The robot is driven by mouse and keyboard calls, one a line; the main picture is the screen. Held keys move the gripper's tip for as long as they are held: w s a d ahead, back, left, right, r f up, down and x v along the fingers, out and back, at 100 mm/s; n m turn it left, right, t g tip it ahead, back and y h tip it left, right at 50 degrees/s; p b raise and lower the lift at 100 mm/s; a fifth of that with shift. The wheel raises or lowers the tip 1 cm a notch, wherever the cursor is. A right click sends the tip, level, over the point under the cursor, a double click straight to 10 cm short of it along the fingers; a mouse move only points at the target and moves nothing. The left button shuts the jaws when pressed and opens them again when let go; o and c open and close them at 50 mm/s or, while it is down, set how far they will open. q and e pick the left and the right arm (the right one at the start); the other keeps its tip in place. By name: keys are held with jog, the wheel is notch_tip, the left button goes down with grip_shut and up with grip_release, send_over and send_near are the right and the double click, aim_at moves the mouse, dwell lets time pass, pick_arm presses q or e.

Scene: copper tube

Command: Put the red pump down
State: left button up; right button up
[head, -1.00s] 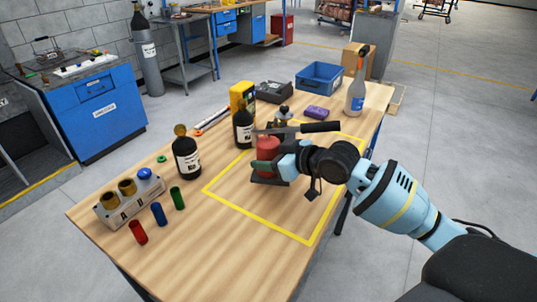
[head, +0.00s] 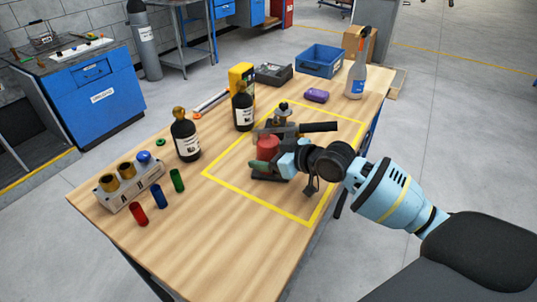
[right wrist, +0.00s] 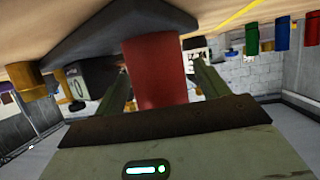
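The red pump (head: 267,147) stands upright on its dark base on the wooden table, inside the yellow outline (head: 240,203). Its black-gripped lever (head: 318,127) points right. My right gripper (head: 272,163) reaches in from the right, low around the red body. In the right wrist view, which is upside down, the red body (right wrist: 156,70) lies between the two fingers (right wrist: 163,85). Narrow gaps show beside it, so the fingers look open around it. The base appears to rest on the table. My left gripper is not in view.
Dark bottles (head: 185,138) and (head: 243,110) stand left of and behind the pump. A grey holder (head: 130,187) and small coloured cylinders (head: 158,197) are at the left. A blue bin (head: 321,61) and spray bottle (head: 356,75) stand at the back. The front table is clear.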

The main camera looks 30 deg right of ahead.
jog(key=v, duration=1)
jog(key=shift+s+d+r, duration=0.15)
jog(key=shift+s, duration=0.05)
jog(key=shift+s+d+r, duration=0.25)
jog(key=shift+s+r, duration=0.1)
jog(key=shift+s, duration=0.25)
jog(key=shift+s+f, duration=0.1)
